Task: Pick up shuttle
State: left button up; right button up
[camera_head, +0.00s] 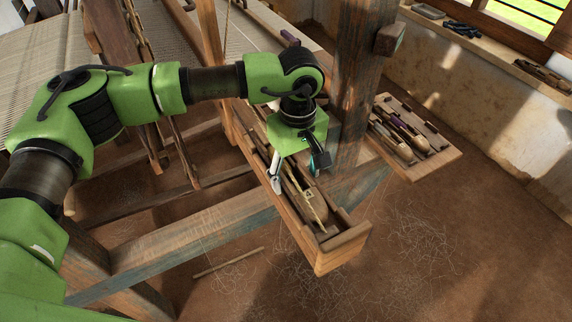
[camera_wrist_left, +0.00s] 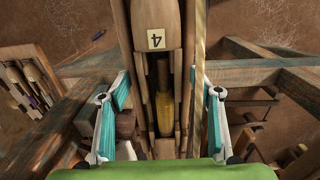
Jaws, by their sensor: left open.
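A wooden shuttle (camera_head: 316,207) lies lengthwise in a long, narrow wooden box (camera_head: 340,250) on the loom's side. In the left wrist view the shuttle (camera_wrist_left: 155,18) carries a "4" label and a yellow wound bobbin (camera_wrist_left: 165,108) in its slot. My left gripper (camera_head: 297,172) is above the box, pointing down. In the left wrist view its fingers (camera_wrist_left: 163,95) are spread wide, one on each side of the shuttle, with nothing between them gripped. Whether they touch the box is unclear. My right gripper is out of view.
A second wooden tray (camera_head: 440,160) holds several shuttles, one purple, to the right. A thick wooden post (camera_head: 358,75) stands close to my gripper. A loom beam (camera_head: 200,228) crosses below. Woven threads (camera_head: 40,65) stretch at upper left. A wall ledge (camera_head: 490,50) holds small tools.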

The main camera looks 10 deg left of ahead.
pick_arm(q)
jog(key=shift+c, duration=1.1)
jog(key=c, duration=1.2)
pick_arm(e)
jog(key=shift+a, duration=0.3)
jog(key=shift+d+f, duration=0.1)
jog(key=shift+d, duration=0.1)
